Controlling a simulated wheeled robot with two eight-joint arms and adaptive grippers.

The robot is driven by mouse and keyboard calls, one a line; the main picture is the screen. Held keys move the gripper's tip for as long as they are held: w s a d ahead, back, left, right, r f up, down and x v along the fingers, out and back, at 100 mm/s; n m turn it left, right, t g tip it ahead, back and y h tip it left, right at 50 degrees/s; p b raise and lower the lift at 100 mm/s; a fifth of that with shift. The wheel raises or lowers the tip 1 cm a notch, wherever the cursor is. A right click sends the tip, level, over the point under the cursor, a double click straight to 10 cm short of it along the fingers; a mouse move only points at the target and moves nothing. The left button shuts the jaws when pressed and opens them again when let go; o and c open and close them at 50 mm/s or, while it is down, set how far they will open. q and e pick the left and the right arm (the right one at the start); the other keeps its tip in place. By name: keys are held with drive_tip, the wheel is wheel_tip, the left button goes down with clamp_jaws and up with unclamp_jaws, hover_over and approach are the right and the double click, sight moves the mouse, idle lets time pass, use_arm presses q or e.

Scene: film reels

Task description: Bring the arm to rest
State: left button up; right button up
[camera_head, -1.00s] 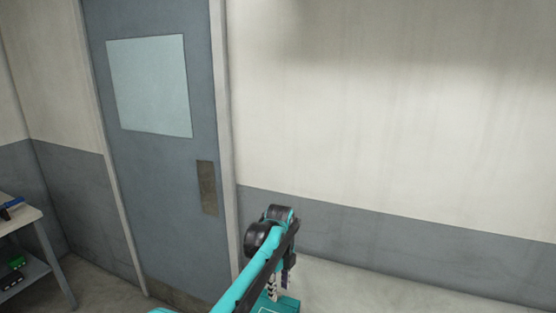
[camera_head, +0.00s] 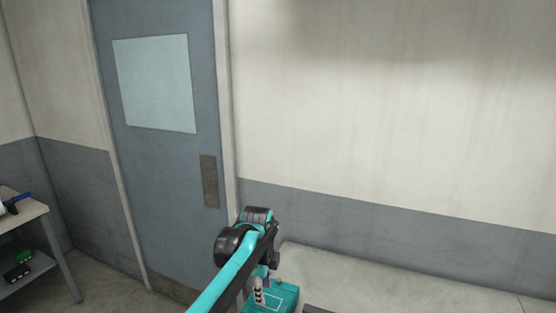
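My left arm (camera_head: 226,283), teal and black, rises from the bottom edge and bends at a black joint (camera_head: 240,243) in front of the grey door's lower right side. Past the bend it hangs down toward my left gripper (camera_head: 261,290), which is small and partly hidden behind the arm. I cannot make out whether its fingers are open or shut, and I see nothing held. My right gripper is not in view.
A grey door (camera_head: 165,180) with a pale window stands behind the arm, beside a cream and grey wall (camera_head: 400,110). A metal shelf table (camera_head: 35,209) with small items, one blue and one green, stands at far left.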

use_arm(q)
drive_tip(key=s+a+f+n+t+b, duration=0.1)
drive_tip(key=s+a+f+n+t, duration=0.1)
drive_tip(key=s+a+n, duration=0.2)
drive_tip(key=s+a+f+n+t+b, duration=0.1)
drive_tip(key=s+a+n, duration=0.4)
drive_tip(key=s+n, duration=0.5)
drive_tip(key=s+a+f+n+t+b, duration=0.1)
drive_tip(key=s+a+f+n+t, duration=0.1)
drive_tip(key=s+n, duration=0.5)
drive_tip(key=s+a+f, duration=0.1)
drive_tip(key=s+a, duration=0.1)
drive_tip(key=shift+s+a+f+t+b, duration=0.3)
drive_tip(key=shift+a+f+t+b, duration=0.05)
drive_tip(key=shift+t, duration=0.05)
